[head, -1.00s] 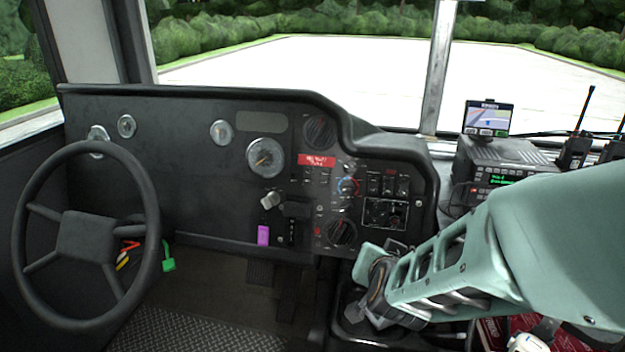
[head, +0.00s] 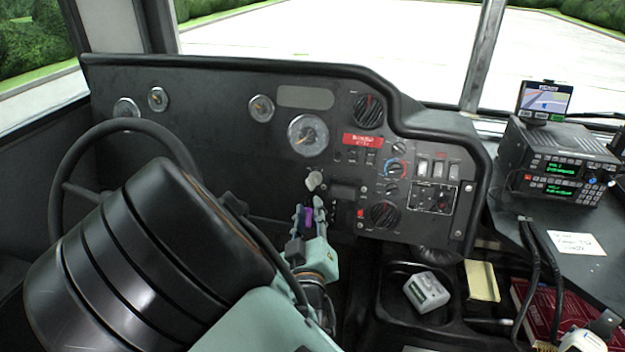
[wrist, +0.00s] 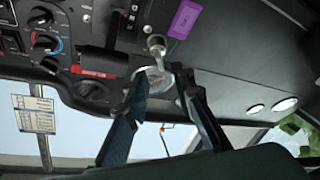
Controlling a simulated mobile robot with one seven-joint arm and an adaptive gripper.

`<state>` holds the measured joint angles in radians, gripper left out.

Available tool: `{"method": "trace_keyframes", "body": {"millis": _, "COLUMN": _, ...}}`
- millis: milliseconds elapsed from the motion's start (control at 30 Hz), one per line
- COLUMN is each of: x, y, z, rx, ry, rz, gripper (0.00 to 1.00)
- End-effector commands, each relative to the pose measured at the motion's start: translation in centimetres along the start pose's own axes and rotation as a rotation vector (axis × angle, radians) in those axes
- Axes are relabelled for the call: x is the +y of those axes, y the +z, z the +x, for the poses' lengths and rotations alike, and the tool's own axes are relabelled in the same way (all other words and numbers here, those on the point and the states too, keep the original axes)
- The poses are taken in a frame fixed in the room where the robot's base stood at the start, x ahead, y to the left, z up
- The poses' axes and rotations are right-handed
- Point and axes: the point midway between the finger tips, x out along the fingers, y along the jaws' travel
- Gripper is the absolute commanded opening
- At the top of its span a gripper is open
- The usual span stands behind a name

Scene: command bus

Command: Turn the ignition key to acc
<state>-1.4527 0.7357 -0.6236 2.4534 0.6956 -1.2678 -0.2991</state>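The ignition key appears to be the small silver knob-like piece (head: 314,180) on the dashboard panel, below the large round gauge. It shows in the wrist view (wrist: 157,43) just beyond my fingertips. A purple tag (head: 307,215) is below it, partly hidden by my fingers in the head view. The wrist view is upside down and shows this tag (wrist: 186,18) above the key. My gripper (head: 309,209) is in front of the panel, just below the key in the head view. Its fingers (wrist: 160,74) are apart with nothing held between them. I cannot read acc markings.
The steering wheel (head: 75,160) is at left, partly behind my arm. Switches and dials (head: 385,215) lie right of the key. A radio (head: 555,165) sits at far right. A light grey box (head: 427,292) lies in the console tray.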

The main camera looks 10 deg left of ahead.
Motion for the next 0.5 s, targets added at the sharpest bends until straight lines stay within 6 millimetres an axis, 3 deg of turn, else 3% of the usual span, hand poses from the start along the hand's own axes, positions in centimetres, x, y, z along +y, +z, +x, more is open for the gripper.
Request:
{"method": "trace_keyframes", "body": {"millis": 300, "x": 0.0, "y": 0.2, "z": 6.0, "rx": -0.001, "ry": 0.002, "rz": 0.002, "gripper": 0.23}}
{"method": "trace_keyframes", "body": {"millis": 500, "x": 0.0, "y": 0.2, "z": 8.8, "rx": -0.001, "ry": 0.001, "rz": 0.001, "gripper": 0.23}}
